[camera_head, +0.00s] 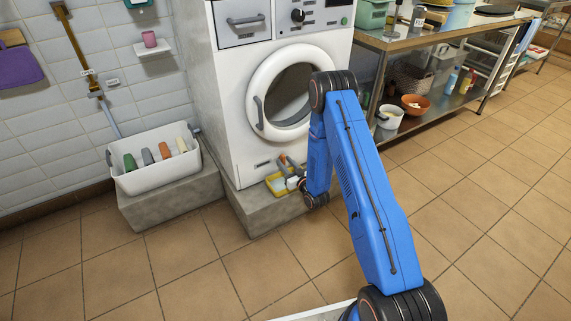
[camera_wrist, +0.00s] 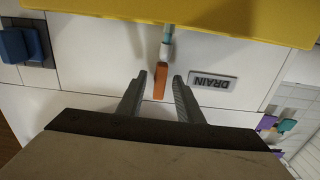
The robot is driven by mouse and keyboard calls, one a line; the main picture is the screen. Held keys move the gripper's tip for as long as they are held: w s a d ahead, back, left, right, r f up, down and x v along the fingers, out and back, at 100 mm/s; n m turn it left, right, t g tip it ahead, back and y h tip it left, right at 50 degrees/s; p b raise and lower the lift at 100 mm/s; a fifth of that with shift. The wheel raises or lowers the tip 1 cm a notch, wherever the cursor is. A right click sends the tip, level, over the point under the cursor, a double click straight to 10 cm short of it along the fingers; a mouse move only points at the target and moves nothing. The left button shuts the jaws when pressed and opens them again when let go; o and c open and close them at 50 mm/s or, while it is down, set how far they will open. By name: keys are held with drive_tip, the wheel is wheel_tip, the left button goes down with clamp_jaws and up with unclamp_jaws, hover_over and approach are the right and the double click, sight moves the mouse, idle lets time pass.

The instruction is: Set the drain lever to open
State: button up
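The orange drain lever (camera_wrist: 160,84) shows in the wrist view, hanging from a pale blue and white fitting on the machine's white front. A DRAIN label (camera_wrist: 213,81) sits beside it, upside down in this view. My gripper (camera_wrist: 160,75) is open, with one finger on each side of the lever and a visible gap to both. In the head view the washing machine (camera_head: 228,110) stands on a grey plinth. My gripper is low at its front, partly hidden by my arm, near a small orange part (camera_head: 281,159).
A yellow tray (camera_wrist: 215,22) lies close to the lever; it also shows on the plinth in the head view (camera_head: 276,189). A steel table (camera_head: 420,40) is at right. The tiled floor in front is clear.

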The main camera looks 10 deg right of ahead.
drive_tip(key=shift+s, duration=0.1)
drive_tip(key=v, duration=1.7)
drive_tip(key=shift+s, duration=0.1)
drive_tip(key=shift+r, duration=0.1)
